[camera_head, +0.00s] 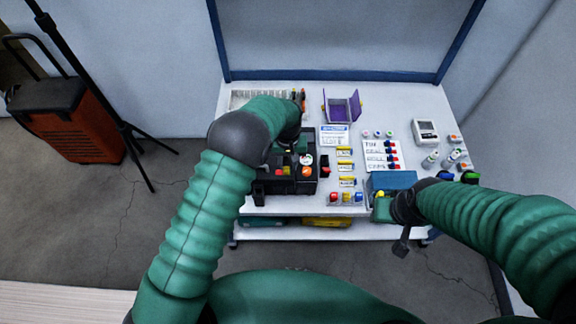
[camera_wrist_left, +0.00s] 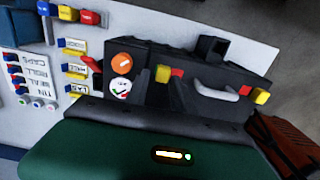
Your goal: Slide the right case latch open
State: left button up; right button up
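The black case (camera_head: 300,186) stands at the front left of the white workbench. Its orange and white round stickers are on the right in the head view. In the left wrist view the case (camera_wrist_left: 205,105) appears turned around, with a pale handle (camera_wrist_left: 215,90) between two red-and-yellow latches. The right latch (camera_wrist_left: 169,73) is the one near the stickers; the other latch (camera_wrist_left: 253,94) is beyond the handle. My left gripper (camera_wrist_left: 160,88) has two dark fingers apart near the right latch; contact is unclear. My right gripper (camera_head: 402,240) hangs at the bench's front right edge, its fingers indistinct.
A blue box (camera_head: 388,182) sits behind my right gripper. Small coloured blocks and yellow labels (camera_head: 345,166) lie right of the case. A purple open bin (camera_head: 341,108) and a pale tray (camera_head: 262,97) are at the back.

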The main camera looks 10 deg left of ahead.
aim_at(288, 169)
pick_arm(q)
notch_tip(288, 169, up, 14)
jog(key=shift+r, duration=0.2)
pick_arm(e)
jog(key=shift+r, duration=0.2)
pick_arm(q)
jog(key=s+a+r+t, duration=0.1)
jog(key=s+a, duration=0.5)
jog(key=s, duration=0.4)
jog(key=s+a+r+m+t+p, duration=0.1)
jog(key=s+a, duration=0.6)
jog(key=s, duration=0.4)
jog(key=shift+s+a+t, duration=0.15)
jog(key=shift+s+t, duration=0.15)
pick_arm(e)
jog(key=shift+d+r, duration=0.1)
jog(key=shift+r, duration=0.35)
pick_arm(q)
jog(key=shift+r, duration=0.15)
pick_arm(e)
jog(key=shift+s, duration=0.15)
pick_arm(q)
jog(key=shift+a, duration=0.2)
jog(key=shift+d, duration=0.1)
pick_arm(e)
jog(key=shift+c, duration=0.4)
